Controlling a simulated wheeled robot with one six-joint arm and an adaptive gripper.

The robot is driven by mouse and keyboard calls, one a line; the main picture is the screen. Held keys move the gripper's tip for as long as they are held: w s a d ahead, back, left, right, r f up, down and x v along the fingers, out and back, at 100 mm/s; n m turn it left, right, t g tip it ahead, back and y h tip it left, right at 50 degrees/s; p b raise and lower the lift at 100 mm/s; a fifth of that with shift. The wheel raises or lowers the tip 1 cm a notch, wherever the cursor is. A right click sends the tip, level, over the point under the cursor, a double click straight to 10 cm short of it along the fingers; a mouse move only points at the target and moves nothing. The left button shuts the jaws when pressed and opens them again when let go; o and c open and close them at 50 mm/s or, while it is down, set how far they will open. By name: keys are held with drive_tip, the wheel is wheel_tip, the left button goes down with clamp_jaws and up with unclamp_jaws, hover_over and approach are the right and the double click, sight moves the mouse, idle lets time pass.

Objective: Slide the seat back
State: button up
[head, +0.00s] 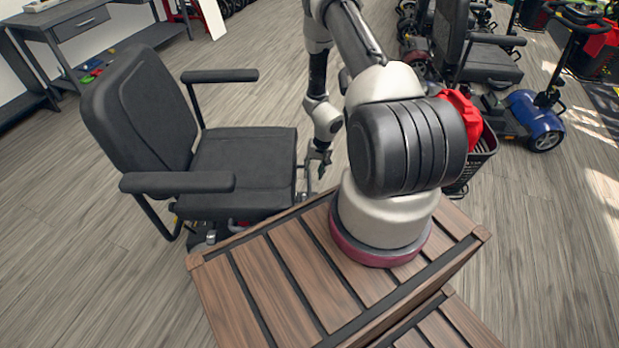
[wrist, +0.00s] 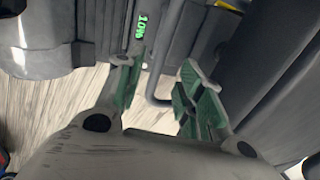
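The black padded seat (head: 240,160) stands at the left in the head view, with a tall backrest (head: 140,115) and two armrests. My gripper (head: 320,160) is low beside the seat's front edge, on its right in the picture. In the wrist view my gripper (wrist: 157,70) has its two green-padded fingers spread apart. A dark bent bar (wrist: 155,88) appears between the fingertips, under grey panels. The gripper looks empty; I cannot tell whether a finger touches the bar. The seat's rails and underside are mostly hidden in the head view.
A small green display (wrist: 141,26) shows above the left finger. A basket (head: 480,160) with a red item is behind my arm. A blue scooter (head: 535,118) and others stand at the right. A desk (head: 75,25) is at back left. Floor left of the seat is clear.

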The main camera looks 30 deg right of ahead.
sight(310, 182)
drive_tip(key=f, duration=0.4)
drive_tip(key=a+f, duration=0.1)
drive_tip(key=shift+w+f, duration=0.3)
drive_tip(key=shift+f, duration=0.1)
clamp_jaws()
